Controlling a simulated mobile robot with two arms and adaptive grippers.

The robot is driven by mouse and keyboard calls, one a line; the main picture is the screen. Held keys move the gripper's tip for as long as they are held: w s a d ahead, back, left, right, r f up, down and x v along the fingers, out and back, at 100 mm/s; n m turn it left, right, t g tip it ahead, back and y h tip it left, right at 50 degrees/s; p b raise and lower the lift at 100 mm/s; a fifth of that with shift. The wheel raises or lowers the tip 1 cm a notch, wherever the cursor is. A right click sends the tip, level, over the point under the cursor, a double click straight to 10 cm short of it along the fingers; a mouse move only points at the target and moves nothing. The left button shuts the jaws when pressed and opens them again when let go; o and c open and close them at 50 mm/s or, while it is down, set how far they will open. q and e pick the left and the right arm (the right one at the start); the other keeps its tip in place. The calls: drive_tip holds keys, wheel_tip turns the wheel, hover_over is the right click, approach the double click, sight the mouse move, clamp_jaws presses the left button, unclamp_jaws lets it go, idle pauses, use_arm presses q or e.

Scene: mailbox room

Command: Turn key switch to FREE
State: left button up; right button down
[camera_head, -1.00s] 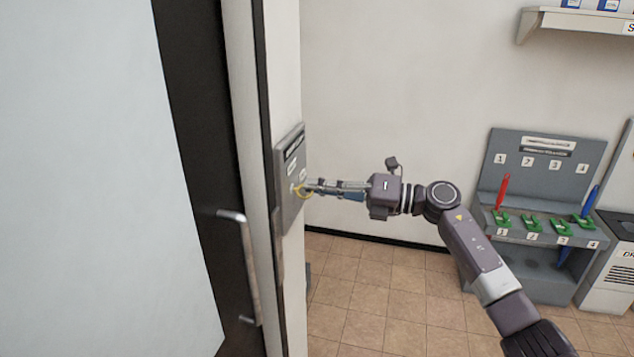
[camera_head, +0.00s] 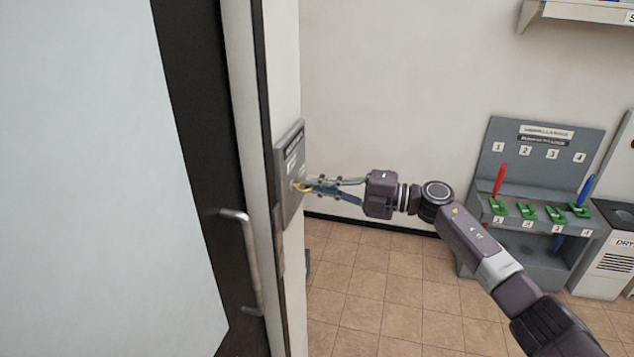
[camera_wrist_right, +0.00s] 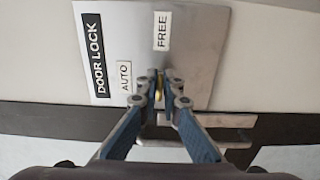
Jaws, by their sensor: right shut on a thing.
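The door lock panel (camera_head: 290,172) is a grey metal plate on the white door post. In the right wrist view the panel (camera_wrist_right: 205,55) carries a black DOOR LOCK label, an AUTO label (camera_wrist_right: 125,76) and a FREE label (camera_wrist_right: 162,31). My right gripper (camera_head: 310,188) reaches the panel from the right. Its fingertips are closed on the yellow key (camera_wrist_right: 160,84) at the switch, between and below the two labels. The fingers hide most of the key and switch, so its exact setting is hard to read. My left gripper is not in view.
The dark-framed door with a metal handle (camera_head: 247,262) is left of the panel. A grey umbrella rack (camera_head: 545,170) with a red and a blue umbrella stands at the right. Tiled floor (camera_head: 385,290) between them is clear.

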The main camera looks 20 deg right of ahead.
drive_tip(key=shift+f, duration=0.1)
idle(0.3)
drive_tip(key=c, duration=2.1)
unclamp_jaws()
drive_tip(key=v, duration=1.2)
